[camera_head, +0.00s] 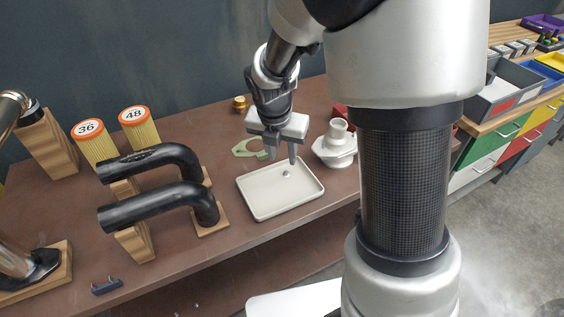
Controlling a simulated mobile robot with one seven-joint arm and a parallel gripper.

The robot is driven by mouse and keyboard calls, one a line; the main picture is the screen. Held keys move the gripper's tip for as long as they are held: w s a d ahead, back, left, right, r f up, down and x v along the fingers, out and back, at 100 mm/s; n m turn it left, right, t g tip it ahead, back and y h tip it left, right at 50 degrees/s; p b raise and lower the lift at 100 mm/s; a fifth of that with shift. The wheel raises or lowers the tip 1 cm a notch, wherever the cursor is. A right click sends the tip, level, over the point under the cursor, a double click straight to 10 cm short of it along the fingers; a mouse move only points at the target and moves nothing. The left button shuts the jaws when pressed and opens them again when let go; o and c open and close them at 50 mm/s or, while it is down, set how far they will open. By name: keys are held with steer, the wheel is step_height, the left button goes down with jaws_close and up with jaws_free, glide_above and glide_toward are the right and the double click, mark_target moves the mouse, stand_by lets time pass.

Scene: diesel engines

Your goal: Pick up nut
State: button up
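A small light-grey nut (286,174) lies in the back middle of a shallow white tray (258,207) on the brown table. My gripper (282,162) points down above the back part of the tray. Its two fingers are apart and nothing shows between them. The nut shows just below the right fingertip. I cannot tell how high the fingertips are above it.
A white flanged part (337,146) stands close right of the tray. A flat green part (247,148) lies behind it. Black bent pipes (160,203) on wooden blocks stand to the left. Yellow filters (139,130) stand farther back. The table front (190,262) is mostly bare.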

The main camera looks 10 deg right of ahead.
mark_target(286, 171)
steer(key=x, duration=0.5)
steer(key=b+x, duration=0.1)
steer(key=x, duration=0.1)
steer(key=shift+w+d+f, duration=0.15)
steer(key=shift+d+f, duration=0.1)
steer(key=shift+d, duration=0.1)
jaws_close()
